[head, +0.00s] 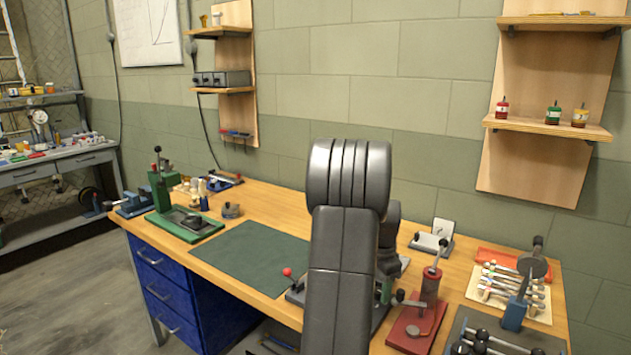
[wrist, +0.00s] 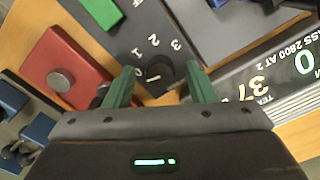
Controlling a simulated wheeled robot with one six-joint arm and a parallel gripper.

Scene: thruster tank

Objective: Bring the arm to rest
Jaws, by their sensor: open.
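My arm (head: 345,240) stands in the middle of the head view, its dark grey links rising over the workbench. It hides my gripper and part of the bench behind it. In the wrist view my gripper (wrist: 162,78) is open, with its two green fingers apart. A dark round knob (wrist: 158,70) on a black panel (wrist: 125,40) lies between the fingertips in the picture, with numbers around it. I cannot tell whether the fingers touch it. Nothing is held.
The wooden bench (head: 262,195) carries a green mat (head: 250,255), a green press (head: 162,185), a red-based tool (head: 425,310) and a cream tray (head: 505,302) of tools. Shelves (head: 550,127) hang on the wall behind. A lettered display (wrist: 270,90) is right of the fingers.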

